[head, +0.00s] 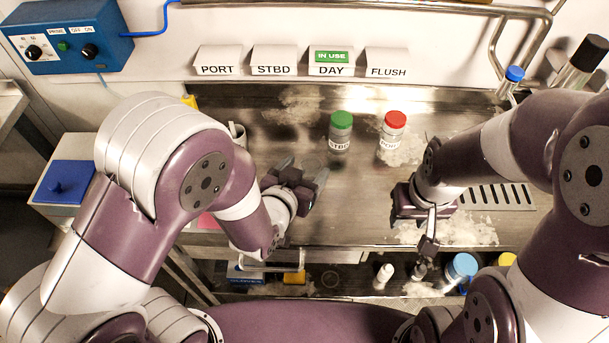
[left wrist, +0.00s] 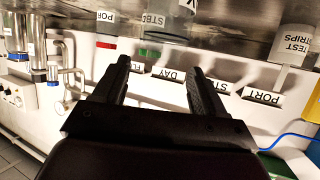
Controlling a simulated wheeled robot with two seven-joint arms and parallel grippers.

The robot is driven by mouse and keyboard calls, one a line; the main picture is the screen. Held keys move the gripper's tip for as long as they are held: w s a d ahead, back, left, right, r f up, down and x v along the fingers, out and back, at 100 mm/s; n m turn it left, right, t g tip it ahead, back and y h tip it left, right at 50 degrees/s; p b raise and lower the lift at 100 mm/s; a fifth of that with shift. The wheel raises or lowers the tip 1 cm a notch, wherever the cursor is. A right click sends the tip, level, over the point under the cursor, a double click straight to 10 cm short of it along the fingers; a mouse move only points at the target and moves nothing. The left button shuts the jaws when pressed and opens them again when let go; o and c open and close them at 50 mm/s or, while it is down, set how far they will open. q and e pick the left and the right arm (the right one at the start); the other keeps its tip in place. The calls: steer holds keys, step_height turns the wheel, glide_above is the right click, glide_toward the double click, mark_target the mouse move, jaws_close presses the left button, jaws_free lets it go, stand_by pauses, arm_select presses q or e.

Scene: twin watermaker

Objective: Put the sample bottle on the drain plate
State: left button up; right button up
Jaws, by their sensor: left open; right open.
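Two capped bottles stand upright on the steel counter: a green-capped one (head: 341,132) marked STBD and a red-capped one (head: 393,137) whose label reads PORT in the left wrist view (left wrist: 105,18). No label says which is the sample bottle. The slotted drain plate (head: 489,196) lies at the right, partly behind my right arm. My left gripper (head: 305,170) is open and empty, left of the green-capped bottle. My right gripper (head: 427,242) is open near the counter's front edge, its fingers partly hidden.
Signs PORT, STBD, DAY and FLUSH line the back; a green IN USE tag (head: 332,56) sits on DAY. A blue control box (head: 68,36) is at back left. A TEST STRIPS container (left wrist: 294,42) stands near the left gripper. Whitish patches mark the counter. A lower shelf holds several items.

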mark_target(314, 157)
arm_select(q)
steer(key=x, duration=0.6)
steer(key=shift+w+f+p, duration=0.2)
steer(key=shift+w+p, duration=0.1)
steer(key=shift+p, duration=0.05)
steer(key=shift+r, duration=0.1)
steer(key=c, duration=0.9)
